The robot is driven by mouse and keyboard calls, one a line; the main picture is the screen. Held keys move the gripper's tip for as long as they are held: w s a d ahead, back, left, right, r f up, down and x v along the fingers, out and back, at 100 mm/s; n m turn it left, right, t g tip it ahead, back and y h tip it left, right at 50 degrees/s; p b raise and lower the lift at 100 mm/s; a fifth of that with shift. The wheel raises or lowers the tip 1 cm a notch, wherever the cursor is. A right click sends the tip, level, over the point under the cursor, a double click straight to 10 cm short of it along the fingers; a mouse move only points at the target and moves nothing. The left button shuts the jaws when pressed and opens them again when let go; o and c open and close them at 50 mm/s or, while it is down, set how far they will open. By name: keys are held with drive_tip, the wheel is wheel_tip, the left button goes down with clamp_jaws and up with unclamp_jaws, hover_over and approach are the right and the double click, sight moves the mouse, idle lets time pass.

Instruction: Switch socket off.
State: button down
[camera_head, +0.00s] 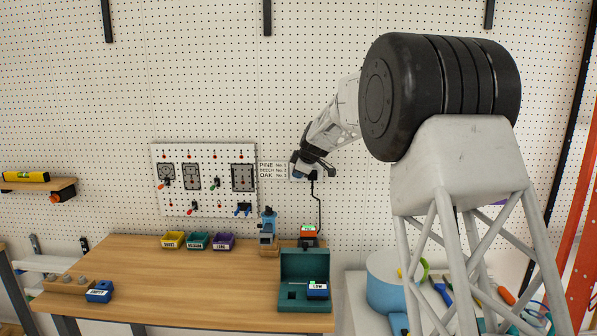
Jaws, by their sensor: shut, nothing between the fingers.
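My gripper (313,166) is at the end of my white arm, in front of the pegboard wall and just right of a small lettered sign. It is shut with nothing held; its fingertips are small and dark at this distance. The wall socket is mostly hidden behind my gripper. A black cord (319,205) with its plug hangs from just below the gripper and runs down to a red and black device on the bench. I cannot tell whether my gripper touches the socket, nor see its switch position.
The lettered sign (272,171) and a white tool panel (204,205) are left of my gripper. The wooden bench (150,285) below holds small bins, a blue tool (268,228), the red device (308,232) and a green case (303,262).

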drive_tip(key=s+f+v, duration=0.1)
drive_tip(key=s+v, duration=0.1)
drive_tip(key=v, duration=0.8)
drive_tip(key=shift+s, duration=0.1)
drive_tip(key=shift+w+a+r+g, duration=0.1)
drive_tip(key=shift+w+a+g, duration=0.25)
drive_tip(key=shift+w+g, duration=0.05)
idle(0.8)
idle(0.4)
drive_tip(key=w+a+f, duration=0.3)
drive_tip(key=w+f, duration=0.5)
drive_tip(key=shift+w+a+f, duration=0.15)
drive_tip(key=shift+a+f, duration=0.15)
drive_tip(key=shift+f, duration=0.1)
idle(0.4)
drive_tip(key=shift+w, duration=0.1)
idle(0.4)
